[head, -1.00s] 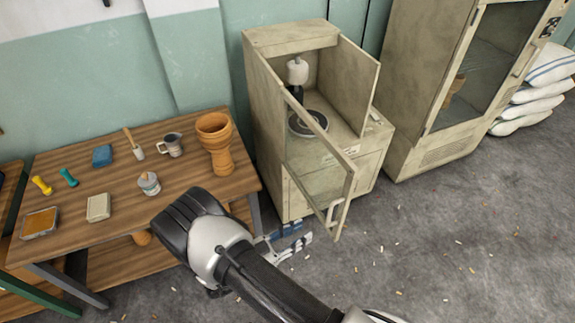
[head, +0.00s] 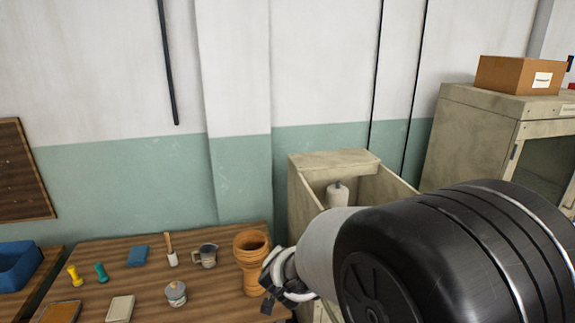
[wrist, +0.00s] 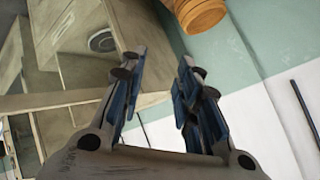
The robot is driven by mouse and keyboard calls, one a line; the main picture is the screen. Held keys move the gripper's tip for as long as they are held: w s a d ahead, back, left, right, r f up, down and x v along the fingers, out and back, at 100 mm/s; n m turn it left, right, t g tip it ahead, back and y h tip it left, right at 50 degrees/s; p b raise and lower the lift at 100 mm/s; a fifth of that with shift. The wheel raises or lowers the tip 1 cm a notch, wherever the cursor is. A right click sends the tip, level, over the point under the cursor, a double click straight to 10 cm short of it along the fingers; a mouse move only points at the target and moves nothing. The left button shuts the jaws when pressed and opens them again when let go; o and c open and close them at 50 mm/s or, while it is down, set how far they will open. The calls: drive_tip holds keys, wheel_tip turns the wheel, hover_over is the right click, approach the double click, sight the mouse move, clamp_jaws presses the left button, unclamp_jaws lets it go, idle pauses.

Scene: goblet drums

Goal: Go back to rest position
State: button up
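My gripper (wrist: 158,90) is open and empty in the wrist view, its two blue-padded fingers spread apart. In the head view my arm fills the lower right and hides most of the gripper. An orange clay goblet drum (head: 251,262) stands upright on the wooden table (head: 215,237). The drum also shows at the top of the wrist view (wrist: 198,12), beyond the fingers and apart from them. The beige cabinet (head: 335,163) stands right of the table with a white cylinder (head: 337,195) inside. My arm hides its lower part in the head view.
On the table are a grey mug (head: 206,256), a small lidded pot (head: 176,292), a blue block (head: 138,255), a brush (head: 170,252) and other small items. A blue bin (head: 18,266) is at the left. A cardboard box (head: 520,75) sits on the tall cabinet.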

drive_tip(key=s+d+r+n+g+y, duration=0.1)
drive_tip(key=s+d+r+n, duration=0.15)
drive_tip(key=s+r, duration=0.35)
drive_tip(key=s+d+r+n+g+y, duration=0.1)
drive_tip(key=s+r+n+y, duration=0.2)
drive_tip(key=s, duration=0.5)
drive_tip(key=s+d+n+g+h, duration=0.1)
drive_tip(key=s+d, duration=0.4)
drive_tip(key=s, duration=0.5)
drive_tip(key=s+d+n+g+h, duration=0.1)
drive_tip(key=s+d+g+h, duration=0.1)
drive_tip(key=s+d, duration=0.4)
drive_tip(key=s+h, duration=0.1)
drive_tip(key=s, duration=0.3)
drive_tip(key=shift+d+f+g, duration=0.15)
drive_tip(key=shift+f+g, duration=0.15)
drive_tip(key=shift+f, duration=0.05)
